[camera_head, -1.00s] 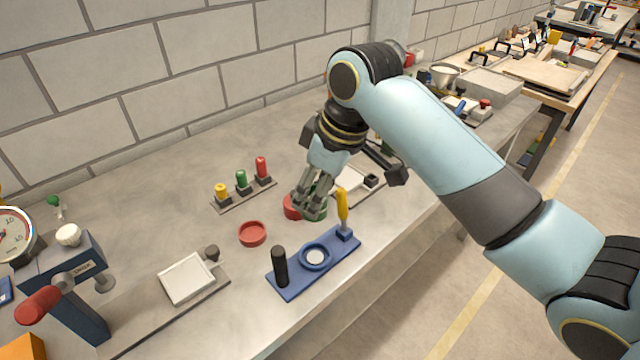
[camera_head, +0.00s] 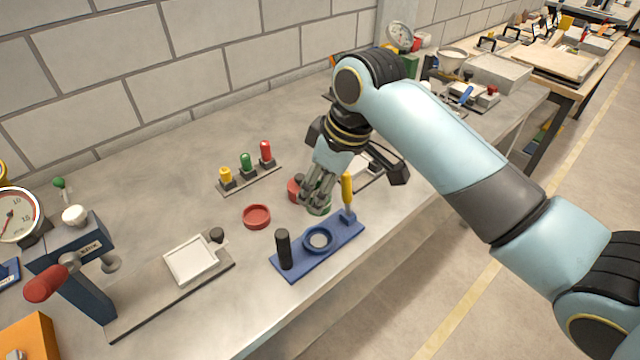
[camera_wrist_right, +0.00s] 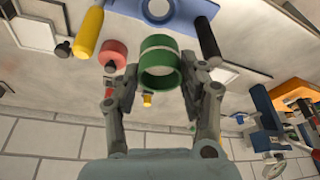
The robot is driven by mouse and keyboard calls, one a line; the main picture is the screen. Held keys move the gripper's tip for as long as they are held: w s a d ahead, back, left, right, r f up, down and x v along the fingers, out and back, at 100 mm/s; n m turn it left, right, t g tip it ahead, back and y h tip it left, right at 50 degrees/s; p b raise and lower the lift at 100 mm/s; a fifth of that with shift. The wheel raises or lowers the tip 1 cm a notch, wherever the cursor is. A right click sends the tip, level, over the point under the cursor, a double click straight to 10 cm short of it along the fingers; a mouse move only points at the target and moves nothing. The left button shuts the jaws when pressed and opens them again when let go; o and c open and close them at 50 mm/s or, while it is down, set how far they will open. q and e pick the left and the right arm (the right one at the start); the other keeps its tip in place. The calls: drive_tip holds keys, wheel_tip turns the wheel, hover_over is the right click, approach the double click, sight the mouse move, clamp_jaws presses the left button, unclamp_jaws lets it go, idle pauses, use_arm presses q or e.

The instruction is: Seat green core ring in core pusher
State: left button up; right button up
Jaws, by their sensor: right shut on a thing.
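The green core ring (camera_wrist_right: 159,62) is between the fingers of my right gripper (camera_wrist_right: 157,82) in the right wrist view, and the gripper is shut on it. The core pusher (camera_head: 287,263) is a blue base with a round blue seat (camera_head: 318,239), a black post (camera_head: 283,249) and a yellow handle (camera_head: 347,188). The held ring is behind the pusher in the head view, apart from the seat. My left gripper is out of view.
A red ring (camera_head: 257,216) lies left of the gripper, and a red part (camera_head: 295,189) is partly hidden behind it. A rack of yellow, green and red pegs (camera_head: 246,164) stands behind. A white tray (camera_head: 191,260) and a gauge press (camera_head: 75,262) are at left.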

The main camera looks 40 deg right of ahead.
drive_tip(key=shift+f, duration=0.1)
idle(0.3)
drive_tip(key=shift+f, duration=0.3)
drive_tip(key=shift+f+b, duration=2.35)
drive_tip(key=shift+f, duration=2.6)
idle(1.9)
drive_tip(key=o, duration=1.2)
